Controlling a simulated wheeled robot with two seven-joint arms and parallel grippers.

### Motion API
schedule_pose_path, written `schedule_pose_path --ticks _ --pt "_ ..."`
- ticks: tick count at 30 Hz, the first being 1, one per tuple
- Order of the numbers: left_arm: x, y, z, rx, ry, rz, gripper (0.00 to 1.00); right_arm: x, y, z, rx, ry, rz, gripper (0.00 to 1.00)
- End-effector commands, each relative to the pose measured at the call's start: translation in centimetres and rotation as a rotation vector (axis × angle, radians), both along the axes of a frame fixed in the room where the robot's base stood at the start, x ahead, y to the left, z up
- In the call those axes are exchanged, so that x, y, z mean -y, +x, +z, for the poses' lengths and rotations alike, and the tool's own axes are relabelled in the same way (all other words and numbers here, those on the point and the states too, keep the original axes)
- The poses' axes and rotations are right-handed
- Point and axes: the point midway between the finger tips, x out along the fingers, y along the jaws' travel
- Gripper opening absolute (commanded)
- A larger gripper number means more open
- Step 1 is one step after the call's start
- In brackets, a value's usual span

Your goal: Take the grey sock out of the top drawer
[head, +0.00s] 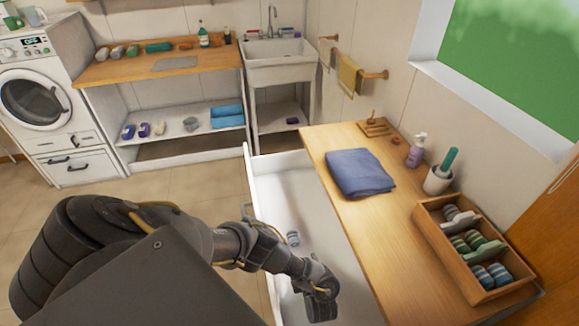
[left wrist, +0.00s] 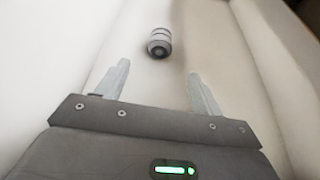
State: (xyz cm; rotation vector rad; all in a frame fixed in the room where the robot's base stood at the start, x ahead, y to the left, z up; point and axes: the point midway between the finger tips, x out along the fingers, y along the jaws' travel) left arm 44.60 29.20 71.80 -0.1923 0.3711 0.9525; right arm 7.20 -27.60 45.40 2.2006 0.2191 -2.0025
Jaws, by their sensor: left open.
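The grey sock (head: 293,239) is a small rolled bundle with light stripes. It lies on the white floor of the open top drawer (head: 287,190), and it also shows in the left wrist view (left wrist: 159,43). My left gripper (head: 322,304) reaches down over the drawer, on the near side of the sock. In the left wrist view its two fingers (left wrist: 160,88) are spread apart with nothing between them. The sock lies beyond the fingertips, roughly centred between them, and is not touched. My right gripper is not in view.
The wooden counter (head: 345,225) borders the drawer on the right. It bears a folded blue towel (head: 359,172), a wooden box (head: 447,250) with several rolled socks, a pump bottle (head: 416,151) and a white cup (head: 438,181). The rest of the drawer floor in view looks clear.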

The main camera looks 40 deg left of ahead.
Motion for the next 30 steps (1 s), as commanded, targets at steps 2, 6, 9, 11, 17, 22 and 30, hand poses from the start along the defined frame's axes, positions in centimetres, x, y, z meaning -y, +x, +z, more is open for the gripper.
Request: schedule_pose_path --ticks 2,6,9,11,17,22,30 --pt "-0.1 0.2 0.2 0.009 0.012 -0.005 0.67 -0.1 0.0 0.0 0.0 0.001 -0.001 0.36" --pt "-0.5 0.4 -0.2 0.008 0.011 -0.004 0.67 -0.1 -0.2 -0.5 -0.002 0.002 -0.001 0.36" --pt "-1.3 1.0 -0.8 0.009 0.009 -0.002 0.67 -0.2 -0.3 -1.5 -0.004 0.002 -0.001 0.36" --pt "-2.1 1.5 -1.3 0.01 0.01 -0.001 0.67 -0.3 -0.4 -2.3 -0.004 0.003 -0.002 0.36" --pt "-4.2 2.9 -2.3 0.008 0.009 -0.001 0.67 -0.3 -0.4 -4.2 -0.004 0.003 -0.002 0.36" --pt "-4.4 3.1 -2.1 0.006 0.007 -0.002 0.67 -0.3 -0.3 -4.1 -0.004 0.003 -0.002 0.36" --pt "-6.3 4.5 -3.6 0.008 0.009 -0.001 0.67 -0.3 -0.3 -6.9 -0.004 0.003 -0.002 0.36"
